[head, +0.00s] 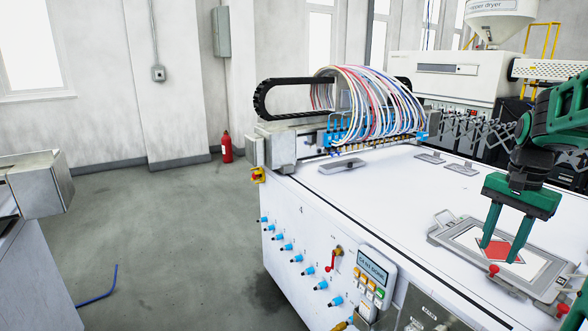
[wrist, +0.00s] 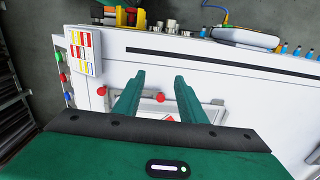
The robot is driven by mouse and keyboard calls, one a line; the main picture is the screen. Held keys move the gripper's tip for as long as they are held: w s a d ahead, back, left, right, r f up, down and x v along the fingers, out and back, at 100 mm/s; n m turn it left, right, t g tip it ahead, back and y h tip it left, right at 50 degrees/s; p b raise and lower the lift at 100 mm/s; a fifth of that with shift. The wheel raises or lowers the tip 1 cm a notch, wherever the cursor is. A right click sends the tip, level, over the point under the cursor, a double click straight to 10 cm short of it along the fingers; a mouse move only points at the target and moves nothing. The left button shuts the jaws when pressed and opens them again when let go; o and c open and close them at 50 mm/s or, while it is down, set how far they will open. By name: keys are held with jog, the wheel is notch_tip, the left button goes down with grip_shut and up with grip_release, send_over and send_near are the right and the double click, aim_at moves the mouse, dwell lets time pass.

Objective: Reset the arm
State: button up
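My gripper (head: 501,246) is green, with two fingers pointing down over the right part of the white machine table (head: 395,205). It also shows in the wrist view (wrist: 158,95), where the fingers stand apart with nothing between them. Beneath or just behind the fingers is a grey frame (head: 452,217) holding a white sheet with a red diamond (head: 496,248). I cannot tell whether the fingertips touch the sheet. My green and black arm reaches in from the right edge in the head view.
A gantry with bundled coloured tubes (head: 372,105) spans the table's far left end. Flat grey plates (head: 342,166) lie near it. The table front carries a control panel (head: 373,277), a red-handled valve (head: 333,258) and blue fittings. A red extinguisher (head: 226,147) stands by the wall. The left floor is mostly open.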

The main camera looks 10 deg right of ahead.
jog(key=s+a+f+n, duration=0.3)
jog(key=s+a, duration=0.3)
jog(key=s, duration=0.2)
jog(key=s+a+f+n, duration=0.3)
jog(key=s+a+n, duration=0.1)
jog(key=s+a, duration=0.2)
jog(key=shift+s+a+n, duration=0.3)
jog(key=shift+s+a, duration=0.1)
jog(key=shift+s, duration=0.5)
jog(key=shift+f, duration=0.1)
